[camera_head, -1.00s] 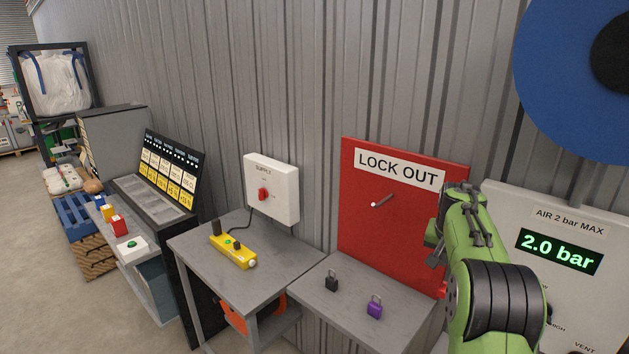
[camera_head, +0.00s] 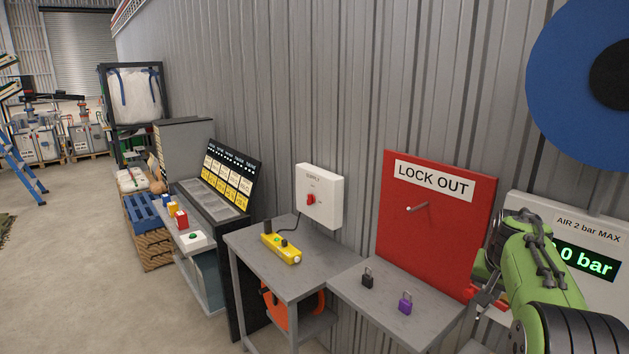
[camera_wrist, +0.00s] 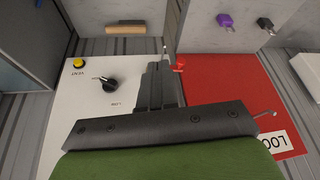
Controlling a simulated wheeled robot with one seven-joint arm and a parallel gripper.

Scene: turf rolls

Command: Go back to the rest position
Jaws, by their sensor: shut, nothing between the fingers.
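My green arm shows at the right edge of the head view, in front of the white air panel (camera_head: 602,222). In the wrist view my gripper (camera_wrist: 165,75) has its dark fingers together with nothing between them. The fingers lie over the boundary between the white panel (camera_wrist: 75,115) and the red lock-out board (camera_wrist: 235,95). The panel has a black knob (camera_wrist: 103,83) and a yellow button (camera_wrist: 78,63). The fingers seem apart from these controls. In the head view the air display is partly covered by my arm.
Black (camera_head: 368,280) and purple (camera_head: 405,303) padlocks stand on the grey shelf (camera_head: 390,322) below the red board (camera_head: 440,225). A metal peg (camera_head: 418,208) sticks out of the board.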

